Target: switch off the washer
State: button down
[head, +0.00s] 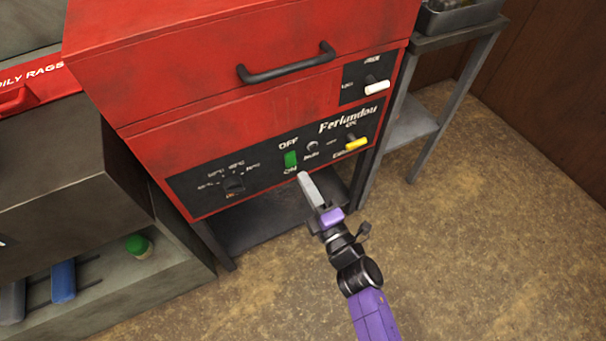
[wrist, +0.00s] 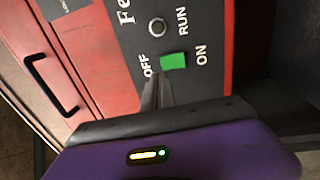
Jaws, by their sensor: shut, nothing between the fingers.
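The washer (head: 240,113) is a red cabinet with a black control panel (head: 262,174) on its front. A green rocker switch (head: 291,159) sits on the panel, with OFF above it and ON below it; it also shows in the wrist view (wrist: 174,61). My gripper (head: 304,177) is shut and empty, its tips in front of the panel just below and right of the switch in the head view. In the wrist view the gripper tips (wrist: 157,82) appear beside the switch, near the OFF label. I cannot tell whether they touch the panel.
A dial (head: 233,186) is left of the switch; a small RUN button (head: 312,146) and a yellow lever (head: 356,144) are right of it. A white lever (head: 377,87) and black handle (head: 286,64) sit higher.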

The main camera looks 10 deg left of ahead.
jog(key=r+p+v, duration=0.1)
jog(key=r+v, duration=0.1)
jog(key=v, duration=0.6)
jog(key=shift+p, duration=0.4)
jog(key=shift+d, duration=0.1)
jog(key=s+d+r+m+t+h, duration=0.3)
jog(key=s+d+r+m+h, duration=0.25)
jog(key=m, duration=0.55)
jog(key=s+d+r+m+g+h, duration=0.3)
jog(key=s+d+m, duration=0.4)
jog(key=s, duration=0.6)
jog(key=s+d+r+m+g+h, duration=0.15)
jog(key=s+d+r+m, duration=0.4)
jog(key=s, duration=0.75)
notch_tip(320, 180, up, 11)
jog(key=d+m+p, duration=0.1)
jog(key=d+p, duration=0.1)
jog(key=p, duration=1.1)
jog(key=shift+r+h, duration=0.15)
jog(key=shift+h, duration=0.25)
